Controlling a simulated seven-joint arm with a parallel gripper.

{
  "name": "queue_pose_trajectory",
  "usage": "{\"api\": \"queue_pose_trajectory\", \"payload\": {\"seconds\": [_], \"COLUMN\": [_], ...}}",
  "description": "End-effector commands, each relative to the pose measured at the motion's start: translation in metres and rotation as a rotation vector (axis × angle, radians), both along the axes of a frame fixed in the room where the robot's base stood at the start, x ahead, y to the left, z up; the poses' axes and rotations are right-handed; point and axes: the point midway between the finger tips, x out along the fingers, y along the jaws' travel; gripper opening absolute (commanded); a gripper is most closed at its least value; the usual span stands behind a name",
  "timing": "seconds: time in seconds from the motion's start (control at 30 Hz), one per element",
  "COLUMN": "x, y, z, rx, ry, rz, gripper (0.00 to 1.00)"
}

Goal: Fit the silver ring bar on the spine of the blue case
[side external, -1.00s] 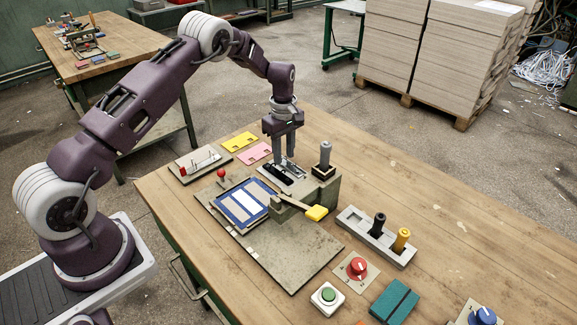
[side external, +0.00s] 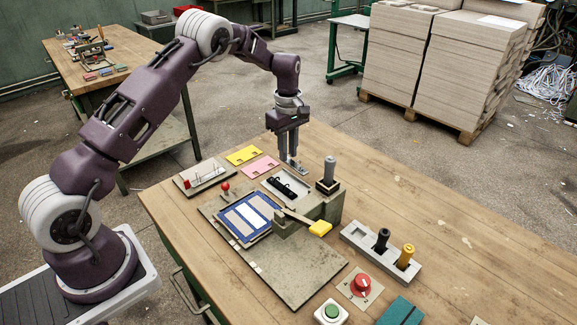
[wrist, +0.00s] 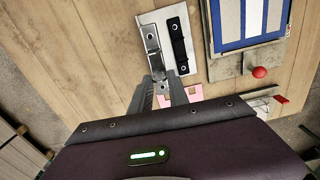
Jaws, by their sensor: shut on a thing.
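The blue case (side external: 233,226) lies open on the grey board fixture, with pale panels and a white strip on it. It also shows at the upper right of the wrist view (wrist: 222,46). In the wrist view the silver bar (wrist: 153,42) extends beyond the fingertips of my gripper (wrist: 161,80), over the tray's left side. A black bar (side external: 288,188) lies in the tray (side external: 302,199); it also shows in the wrist view (wrist: 178,45).
A grey block with a yellow-handled lever (side external: 319,228) and a grey-topped post (side external: 329,168) stand right of the case. A red-knobbed lever (side external: 226,187) is behind it. Yellow (side external: 243,154) and pink cards (side external: 260,167) lie left of my gripper. Free tabletop lies to the right.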

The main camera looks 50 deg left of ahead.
Motion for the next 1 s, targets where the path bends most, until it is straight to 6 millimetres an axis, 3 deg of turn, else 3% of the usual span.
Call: {"api": "queue_pose_trajectory", "payload": {"seconds": [0.1,0.27,0.6,0.7,0.8,1.0], "x": [0.001,-0.019,-0.144,-0.168,-0.179,-0.181], "y": [0.0,-0.001,-0.027,-0.034,-0.037,-0.037], "z": [0.026,0.036,0.019,0.018,0.016,-0.001], "rx": [0.001,-0.006,-0.005,-0.002,0.0,0.0], "ry": [-0.003,0.0,-0.004,-0.003,-0.002,0.002], "rz": [0.0,0.014,0.05,0.05,0.049,0.049], "gripper": [0.0,0.0,0.0,0.0,0.0,0.0]}}
